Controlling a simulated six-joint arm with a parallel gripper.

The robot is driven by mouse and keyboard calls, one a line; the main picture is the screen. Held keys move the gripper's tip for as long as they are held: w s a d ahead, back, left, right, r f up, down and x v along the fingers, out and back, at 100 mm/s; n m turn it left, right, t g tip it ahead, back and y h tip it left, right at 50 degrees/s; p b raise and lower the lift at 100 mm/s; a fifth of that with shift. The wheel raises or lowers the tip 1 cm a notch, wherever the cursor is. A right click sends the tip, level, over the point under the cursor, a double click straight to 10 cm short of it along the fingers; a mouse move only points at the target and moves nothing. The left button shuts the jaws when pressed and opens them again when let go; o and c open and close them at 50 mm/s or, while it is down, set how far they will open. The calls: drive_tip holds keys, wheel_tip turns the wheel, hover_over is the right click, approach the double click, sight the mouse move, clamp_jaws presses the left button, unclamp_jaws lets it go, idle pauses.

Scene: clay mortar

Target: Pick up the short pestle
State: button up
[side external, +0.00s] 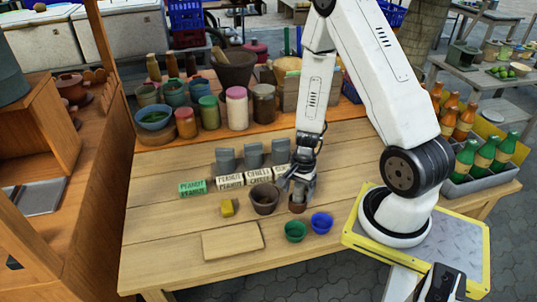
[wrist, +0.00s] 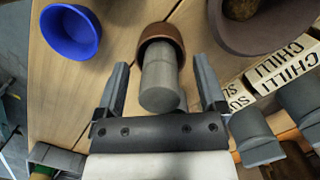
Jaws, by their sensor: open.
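A short grey cylinder, which looks like the short pestle (wrist: 160,82), stands in a small brown cup (wrist: 171,30) in the wrist view. In the side external view the cup (side external: 297,208) is on the table, right of the clay mortar (side external: 264,199), and the pestle is mostly hidden by my gripper (side external: 298,186). In the wrist view my gripper (wrist: 160,62) is open, with one finger on each side of the pestle. Gaps show between the fingers and the pestle. The mortar (wrist: 222,38) is at the upper right there, with something brown inside.
A green bowl (side external: 295,231) and a blue bowl (side external: 322,222) stand close in front of the cup. Lettered blocks (side external: 230,181) and grey containers (side external: 254,154) stand behind. The front left table is clear.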

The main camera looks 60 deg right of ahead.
drive_tip(key=shift+f, duration=0.35)
idle(0.3)
clamp_jaws()
drive_tip(key=shift+r, duration=0.2)
drive_tip(key=shift+r, duration=4.8)
